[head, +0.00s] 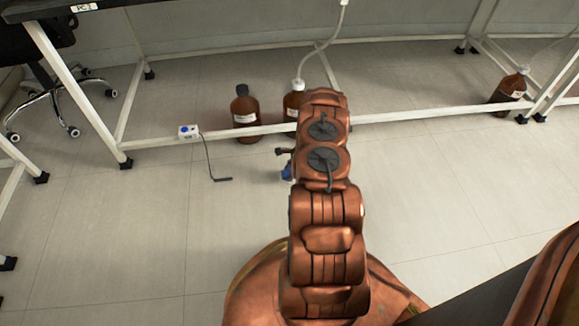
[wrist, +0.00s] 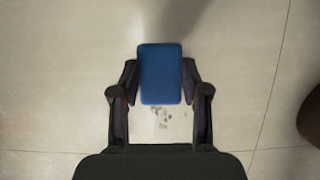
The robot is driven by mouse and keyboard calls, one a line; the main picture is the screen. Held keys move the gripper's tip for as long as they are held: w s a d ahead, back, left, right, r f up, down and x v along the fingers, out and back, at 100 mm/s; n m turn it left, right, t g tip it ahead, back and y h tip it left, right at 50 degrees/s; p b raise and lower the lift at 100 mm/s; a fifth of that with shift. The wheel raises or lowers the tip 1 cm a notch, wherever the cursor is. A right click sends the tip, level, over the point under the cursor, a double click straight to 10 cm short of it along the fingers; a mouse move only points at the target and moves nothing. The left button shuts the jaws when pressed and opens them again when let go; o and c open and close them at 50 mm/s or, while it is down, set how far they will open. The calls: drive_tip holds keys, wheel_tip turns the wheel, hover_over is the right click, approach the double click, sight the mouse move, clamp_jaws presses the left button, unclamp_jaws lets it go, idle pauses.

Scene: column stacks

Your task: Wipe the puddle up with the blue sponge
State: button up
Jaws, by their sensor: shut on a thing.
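The blue sponge (wrist: 161,74) is between the two fingers of my gripper (wrist: 160,80) in the wrist view, and the gripper is shut on it. In the head view a small part of the sponge (head: 287,172) shows to the left of my arm, which hides most of it and the gripper. The puddle (wrist: 161,119) shows in the wrist view as small grey spots on the pale floor, just below the sponge in the picture. The sponge may hide more of it. I cannot tell the sponge's height above the floor.
Brown bottles (head: 245,116) (head: 294,101) stand by a white frame rail (head: 400,115); another brown bottle (head: 511,90) is at the right. A small white box with a cable (head: 188,131) is on the rail. A chair (head: 50,85) is at left. Floor around the puddle is clear.

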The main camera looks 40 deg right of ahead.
drive_tip(key=shift+r+p, duration=0.8)
drive_tip(key=shift+r, duration=1.3)
drive_tip(key=shift+w, duration=0.1)
